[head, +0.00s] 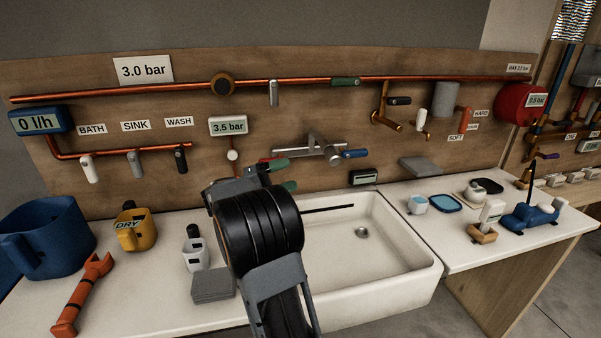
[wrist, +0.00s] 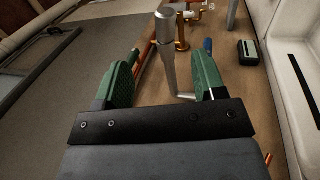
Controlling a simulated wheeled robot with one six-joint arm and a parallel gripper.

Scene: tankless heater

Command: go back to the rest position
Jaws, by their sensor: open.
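My gripper (head: 281,175) is open, its green fingers pointing at the wooden wall panel just left of the chrome mixer tap (head: 322,146). In the wrist view my gripper (wrist: 166,72) has its two green fingers spread wide, with nothing clamped. The silver tap body (wrist: 165,55) shows between and beyond the fingers there; I cannot tell whether a finger touches it. My black arm covers the left part of the sink in the head view.
The white sink (head: 400,245) lies below the tap. A copper pipe (head: 300,83) crosses the panel above.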

